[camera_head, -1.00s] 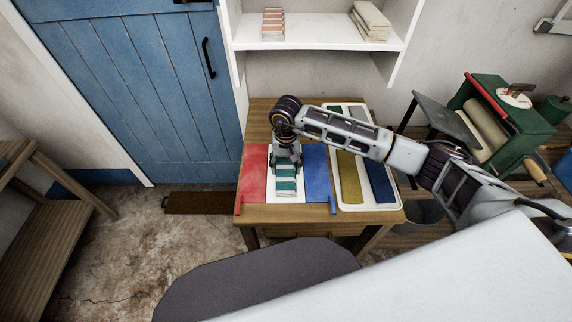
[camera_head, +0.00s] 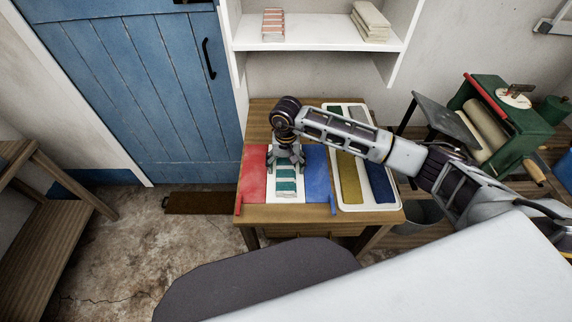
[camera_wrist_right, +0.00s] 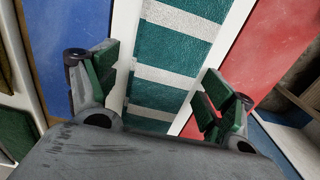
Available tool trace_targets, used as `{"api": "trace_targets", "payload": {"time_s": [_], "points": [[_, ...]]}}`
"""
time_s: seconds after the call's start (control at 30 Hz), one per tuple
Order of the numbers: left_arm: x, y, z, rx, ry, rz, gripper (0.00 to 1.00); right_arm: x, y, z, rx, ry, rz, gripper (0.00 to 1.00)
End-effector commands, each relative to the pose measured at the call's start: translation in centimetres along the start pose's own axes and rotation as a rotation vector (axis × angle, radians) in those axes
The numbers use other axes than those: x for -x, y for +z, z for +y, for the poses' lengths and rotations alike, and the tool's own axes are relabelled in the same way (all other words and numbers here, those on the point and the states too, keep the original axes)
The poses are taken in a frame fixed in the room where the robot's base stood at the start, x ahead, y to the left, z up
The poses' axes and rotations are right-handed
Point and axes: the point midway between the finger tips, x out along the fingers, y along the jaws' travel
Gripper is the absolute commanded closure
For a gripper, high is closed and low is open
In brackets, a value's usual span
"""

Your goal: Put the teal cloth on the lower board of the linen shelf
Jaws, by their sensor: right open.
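The teal cloth (camera_head: 286,186) is folded, with white stripes, and lies on a white strip of the wooden table. My right gripper (camera_head: 286,165) is over its far end, pointing down, and hides that part in the head view. In the right wrist view the cloth (camera_wrist_right: 172,58) lies between the spread green-padded fingers of the open gripper (camera_wrist_right: 160,80), with gaps at both sides. The linen shelf is white, on the wall behind the table; one board (camera_head: 335,46) shows. My left gripper is not in view.
The board bears a striped stack (camera_head: 272,24) at left and cream folded cloths (camera_head: 371,20) at right, with bare space between. Red (camera_head: 252,183) and blue (camera_head: 318,178) panels flank the cloth. A white tray (camera_head: 345,206) lies right. A green roller machine (camera_head: 509,122) stands further right.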

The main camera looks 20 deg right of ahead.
Motion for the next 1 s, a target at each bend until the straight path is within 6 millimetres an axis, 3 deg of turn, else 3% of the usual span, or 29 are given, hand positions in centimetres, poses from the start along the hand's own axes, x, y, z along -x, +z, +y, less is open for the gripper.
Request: {"api": "trace_targets", "payload": {"time_s": [0.13,0.37,0.67,1.0], "points": [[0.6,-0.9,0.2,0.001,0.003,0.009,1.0,0.1,0.0,0.0,-0.001,0.0,0.0,0.18],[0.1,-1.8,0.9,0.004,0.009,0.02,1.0,2.2,-0.1,0.0,-0.001,-0.001,0.004,0.18],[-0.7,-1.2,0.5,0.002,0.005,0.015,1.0,5.6,0.0,0.8,0.0,0.0,0.003,0.18],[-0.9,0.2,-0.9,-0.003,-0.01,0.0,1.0,10.7,0.0,0.8,-0.001,-0.001,0.004,0.18]]}}
